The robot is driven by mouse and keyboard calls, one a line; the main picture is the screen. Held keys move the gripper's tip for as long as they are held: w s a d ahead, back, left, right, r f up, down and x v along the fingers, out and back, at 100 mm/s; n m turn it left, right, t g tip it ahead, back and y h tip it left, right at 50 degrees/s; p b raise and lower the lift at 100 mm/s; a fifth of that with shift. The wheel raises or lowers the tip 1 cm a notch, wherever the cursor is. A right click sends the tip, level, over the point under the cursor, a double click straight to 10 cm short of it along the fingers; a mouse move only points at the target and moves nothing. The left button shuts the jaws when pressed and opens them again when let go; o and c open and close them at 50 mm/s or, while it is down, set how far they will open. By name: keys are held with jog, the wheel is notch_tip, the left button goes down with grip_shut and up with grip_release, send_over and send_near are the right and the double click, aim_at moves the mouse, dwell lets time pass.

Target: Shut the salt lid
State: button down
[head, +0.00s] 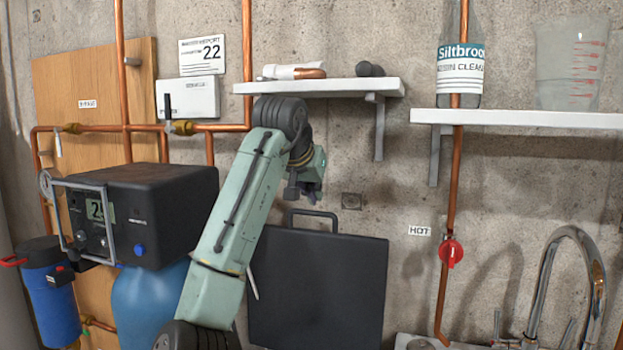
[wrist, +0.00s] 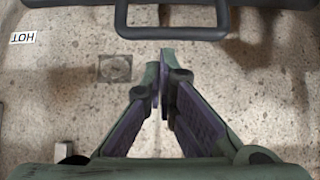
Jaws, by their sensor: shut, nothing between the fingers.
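A flat black panel (head: 330,285) with a loop handle (head: 313,219) on its top edge stands upright before the concrete wall. It appears to be the salt lid, raised; no salt label shows on it. My arm hides its left part, and its bottom runs out of frame. My gripper (head: 317,192) is just above the handle, shut and empty. In the wrist view my gripper's fingers (wrist: 162,75) meet near the middle with nothing between them. The handle (wrist: 172,32) crosses the top of that view, apart from the fingertips.
A black control box (head: 145,210) sits on a blue tank (head: 150,302) at left. A shelf (head: 330,88) hangs above my gripper. Another shelf (head: 520,119) at right holds a bottle (head: 461,60) and a jug (head: 572,65). A red valve (head: 451,252) and faucet (head: 575,240) stand right.

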jog(key=shift+p+x, duration=0.45)
jog(key=shift+x, duration=1.6)
jog(key=shift+s+a+f, duration=0.1)
